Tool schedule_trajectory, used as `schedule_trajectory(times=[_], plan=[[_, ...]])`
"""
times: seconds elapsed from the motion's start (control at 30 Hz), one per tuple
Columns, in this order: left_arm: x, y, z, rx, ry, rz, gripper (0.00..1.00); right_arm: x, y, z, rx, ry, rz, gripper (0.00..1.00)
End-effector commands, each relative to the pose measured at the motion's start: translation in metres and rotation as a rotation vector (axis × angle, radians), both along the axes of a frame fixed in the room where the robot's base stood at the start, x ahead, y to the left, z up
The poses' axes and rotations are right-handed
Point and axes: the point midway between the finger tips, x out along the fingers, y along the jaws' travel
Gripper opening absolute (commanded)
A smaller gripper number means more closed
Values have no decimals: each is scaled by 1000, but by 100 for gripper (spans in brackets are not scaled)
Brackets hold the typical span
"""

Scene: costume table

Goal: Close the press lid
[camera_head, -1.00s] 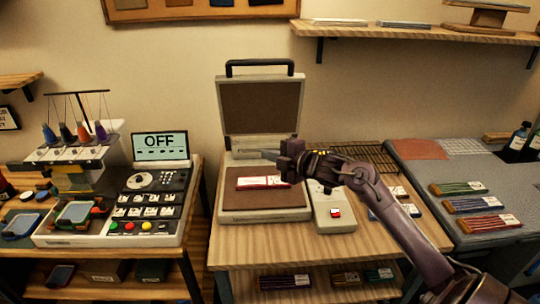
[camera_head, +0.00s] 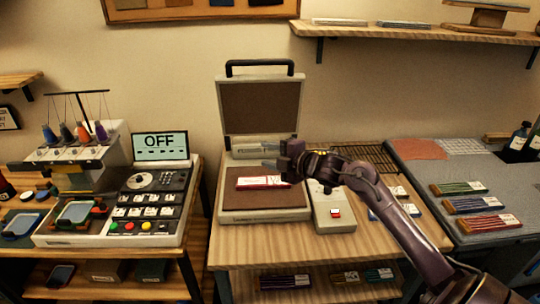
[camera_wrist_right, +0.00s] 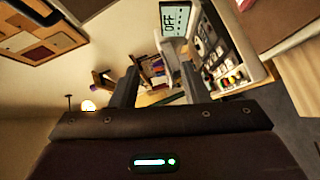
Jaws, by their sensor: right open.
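The press lid (camera_head: 260,106) stands raised and upright at the back of the press, with a black handle (camera_head: 260,64) along its top edge. The press base (camera_head: 236,213) sits on the wooden table, and a red and white packet (camera_head: 262,182) lies on its brown pad. My right gripper (camera_head: 268,155) is open and empty in front of the lid's lower part, above the base. Its two fingers also show in the right wrist view (camera_wrist_right: 160,85), pointing toward the embroidery machine. My left gripper is out of view.
A control box with a red switch (camera_head: 333,212) stands right of the base. A wire rack (camera_head: 350,157) lies behind my right arm. The embroidery machine (camera_head: 150,205) with an OFF screen stands left. A grey table (camera_head: 420,165) with thread packets is at right. A shelf (camera_head: 430,34) hangs above.

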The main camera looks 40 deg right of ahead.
Motion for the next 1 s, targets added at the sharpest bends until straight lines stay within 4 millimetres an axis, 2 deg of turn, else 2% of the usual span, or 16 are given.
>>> schedule_trajectory(times=[0.17,0.6,0.77,1.0], plan=[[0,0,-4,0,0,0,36,-8,-2,0,0,1,0,41],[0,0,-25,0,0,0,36,-65,-17,12,0,0,0,41],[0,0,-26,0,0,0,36,-73,-19,15,0,1,0,41],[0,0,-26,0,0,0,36,-74,-19,16,0,0,0,41]])
